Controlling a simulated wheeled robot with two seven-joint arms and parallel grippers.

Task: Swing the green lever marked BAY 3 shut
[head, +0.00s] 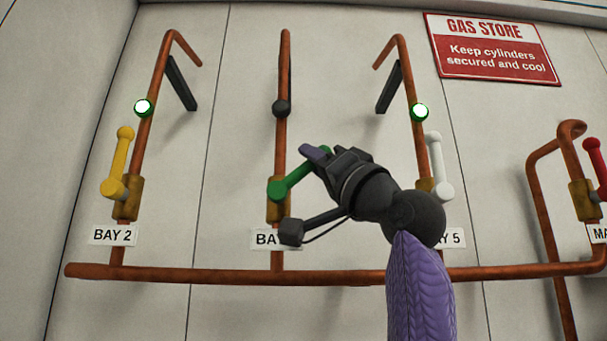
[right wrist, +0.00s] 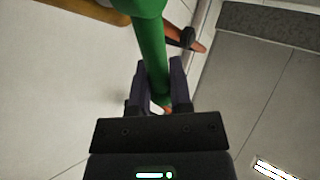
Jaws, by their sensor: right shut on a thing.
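The green lever (head: 298,179) is on the middle copper pipe, at a brass valve body (head: 278,205). It slants up and to the right from its round hub. Its label (head: 266,238) is partly covered by my wrist camera arm, and only "BA" shows. My right gripper (head: 318,156) is at the lever's outer end, shut on it. In the right wrist view the green lever (right wrist: 152,55) runs down between the two dark fingers (right wrist: 159,82). The lamp (head: 282,108) above this valve is dark. My left gripper is not in view.
A yellow lever (head: 120,160) stands upright at BAY 2 on the left. A white lever (head: 437,165) stands upright close right of my wrist, and a red lever (head: 597,165) is at the far right. Green lamps glow at BAY 2 (head: 143,107) and above the white lever (head: 419,112). A copper pipe (head: 200,274) runs below.

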